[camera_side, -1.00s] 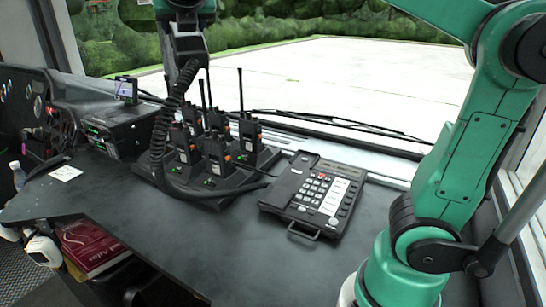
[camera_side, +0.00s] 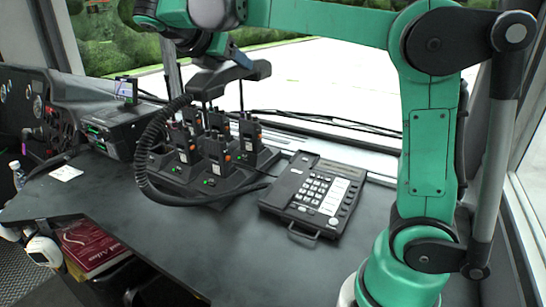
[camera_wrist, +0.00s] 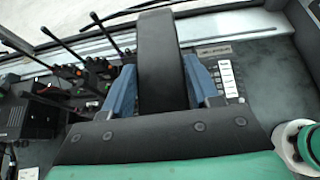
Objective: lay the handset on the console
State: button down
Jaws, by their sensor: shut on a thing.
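The handset (camera_side: 228,76) is dark grey with a black coiled cord. My gripper (camera_side: 236,58) is shut on it and holds it in the air above the radios, well above the desk. In the wrist view the handset (camera_wrist: 161,62) runs between the blue fingers of my gripper (camera_wrist: 161,88) and hides part of what lies below. The console (camera_side: 313,194) is a black desk phone base with a white keypad and labels, flat on the desk to the right of the radios. Part of it also shows in the wrist view (camera_wrist: 228,82), right of the handset.
Several upright radios with antennas stand in a charger (camera_side: 207,188) left of the console. The coiled cord (camera_side: 146,165) hangs down to the desk beside the charger. A small box unit (camera_side: 117,127) sits further left. The front desk surface (camera_side: 200,240) is clear.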

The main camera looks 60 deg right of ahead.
send_over(242, 212)
notch_tip(242, 212, down, 29)
jog(key=shift+f, duration=0.1)
dwell(0.5)
jog(key=shift+c, duration=1.1)
grip_release()
